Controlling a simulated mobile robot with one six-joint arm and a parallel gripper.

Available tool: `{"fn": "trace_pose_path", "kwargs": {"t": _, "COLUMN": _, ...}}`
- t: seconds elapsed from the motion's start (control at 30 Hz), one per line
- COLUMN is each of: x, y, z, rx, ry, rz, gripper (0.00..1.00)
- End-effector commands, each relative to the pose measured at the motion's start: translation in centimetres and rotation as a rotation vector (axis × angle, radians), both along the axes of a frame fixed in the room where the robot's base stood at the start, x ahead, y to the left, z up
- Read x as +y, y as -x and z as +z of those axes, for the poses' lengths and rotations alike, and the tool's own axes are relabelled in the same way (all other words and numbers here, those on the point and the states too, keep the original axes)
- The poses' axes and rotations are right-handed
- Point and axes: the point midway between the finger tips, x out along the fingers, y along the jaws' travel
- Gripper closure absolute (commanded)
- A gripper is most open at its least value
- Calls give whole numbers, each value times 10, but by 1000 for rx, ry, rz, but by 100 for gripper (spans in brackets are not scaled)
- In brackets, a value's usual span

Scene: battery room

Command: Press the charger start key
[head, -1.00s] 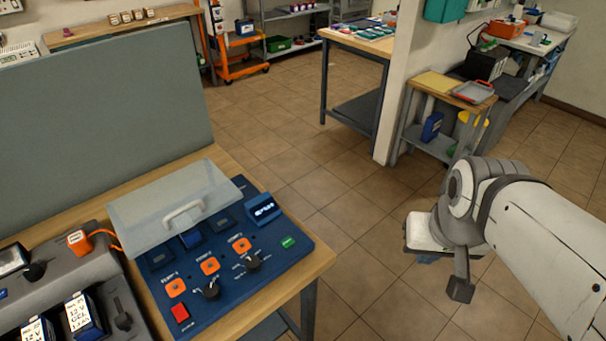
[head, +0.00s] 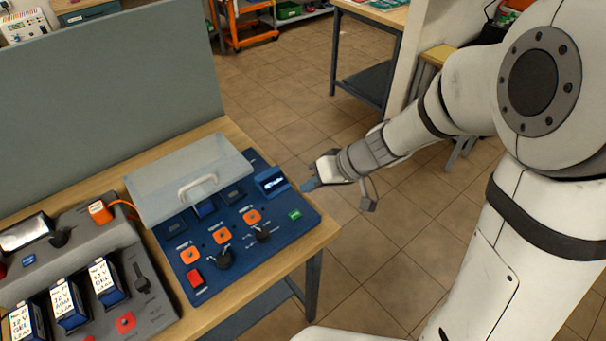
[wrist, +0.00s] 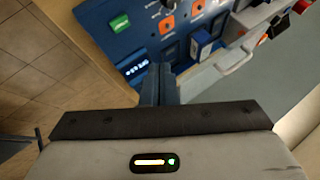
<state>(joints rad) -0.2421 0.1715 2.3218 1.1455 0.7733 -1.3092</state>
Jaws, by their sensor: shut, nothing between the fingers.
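A blue control panel (head: 292,238) lies on the wooden bench. A green key (head: 295,214) sits at its right corner and also shows in the wrist view (wrist: 120,22); its lettering is too small to read. A red key (head: 195,278) is at the front left. Orange keys (head: 222,235) and black knobs (head: 224,258) lie between. A clear cover (head: 178,180) with a handle hangs over the panel's back part. My gripper (head: 308,185) is shut and empty, just off the panel's right edge by the small lit display (head: 271,181). Its fingers (wrist: 158,85) look apart from the keys.
A grey battery unit (head: 75,262) with several labelled batteries stands left of the panel. A grey partition (head: 110,80) rises behind the bench. The bench's wooden edge (head: 325,235) runs just right of the panel. Open tiled floor lies beyond it.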

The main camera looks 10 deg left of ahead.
Motion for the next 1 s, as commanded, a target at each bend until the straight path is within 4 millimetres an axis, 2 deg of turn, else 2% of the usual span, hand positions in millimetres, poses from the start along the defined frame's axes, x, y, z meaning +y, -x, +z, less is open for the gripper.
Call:
{"fn": "trace_pose_path", "kwargs": {"t": 0.1, "x": 21, "y": -12, "z": -14, "rx": -27, "ry": -41, "rz": 24, "gripper": 100}}
{"fn": "trace_pose_path", "kwargs": {"t": 0.23, "x": 31, "y": -19, "z": -22, "rx": -53, "ry": -60, "rz": 33, "gripper": 100}}
{"fn": "trace_pose_path", "kwargs": {"t": 0.67, "x": 33, "y": -20, "z": -26, "rx": -59, "ry": -64, "rz": 36, "gripper": 100}}
{"fn": "trace_pose_path", "kwargs": {"t": 0.87, "x": 33, "y": -20, "z": -44, "rx": -58, "ry": -64, "rz": 35, "gripper": 100}}
{"fn": "trace_pose_path", "kwargs": {"t": 1.0, "x": 33, "y": -19, "z": -64, "rx": -56, "ry": -63, "rz": 37, "gripper": 100}}
